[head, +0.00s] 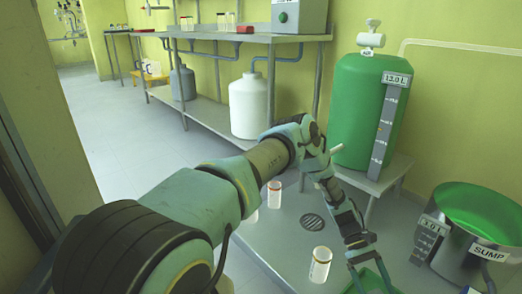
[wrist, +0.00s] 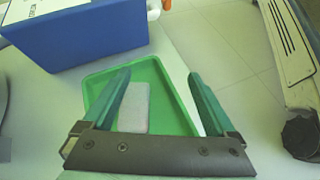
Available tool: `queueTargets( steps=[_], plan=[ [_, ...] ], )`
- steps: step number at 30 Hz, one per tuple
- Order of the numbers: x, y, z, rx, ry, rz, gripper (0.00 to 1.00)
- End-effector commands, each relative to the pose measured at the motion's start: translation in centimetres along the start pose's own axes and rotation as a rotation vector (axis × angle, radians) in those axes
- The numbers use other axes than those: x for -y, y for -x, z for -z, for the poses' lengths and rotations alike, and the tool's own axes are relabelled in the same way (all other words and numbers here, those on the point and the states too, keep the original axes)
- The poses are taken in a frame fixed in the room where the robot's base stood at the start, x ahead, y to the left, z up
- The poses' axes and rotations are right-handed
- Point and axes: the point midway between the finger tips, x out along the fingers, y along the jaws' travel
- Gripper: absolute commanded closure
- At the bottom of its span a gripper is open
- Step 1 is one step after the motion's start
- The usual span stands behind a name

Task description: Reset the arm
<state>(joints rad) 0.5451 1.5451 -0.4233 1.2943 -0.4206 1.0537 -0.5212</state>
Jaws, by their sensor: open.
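My arm reaches across the head view from the lower left, and its forearm hangs down at the right. My gripper (head: 372,272) is at the bottom edge of the head view. In the wrist view my gripper (wrist: 160,78) is open, its two green fingers apart with nothing held between them. Beyond and below the fingers is a green tray (wrist: 180,92) with a pale grey rectangular block (wrist: 134,108) in it. Part of the tray is hidden by the fingers and gripper body.
A blue box (wrist: 85,30) stands beside the tray. A green 13.0 L vessel (head: 360,110) and the SUMP vessel (head: 475,225) are at the right. A metal bench (head: 205,36) lines the back wall. Floor at the left is clear.

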Motion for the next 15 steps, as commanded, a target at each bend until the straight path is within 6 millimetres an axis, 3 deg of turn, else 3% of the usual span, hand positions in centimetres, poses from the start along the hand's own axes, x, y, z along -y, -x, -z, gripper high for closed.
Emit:
queueTargets(
  steps=[8,15],
  plan=[
    [2.1,8.2,-1.8,-0.171,-0.083,0.014,0.08],
    [7.7,18.9,-4.9,-0.415,-0.171,0.047,0.08]
  ],
)
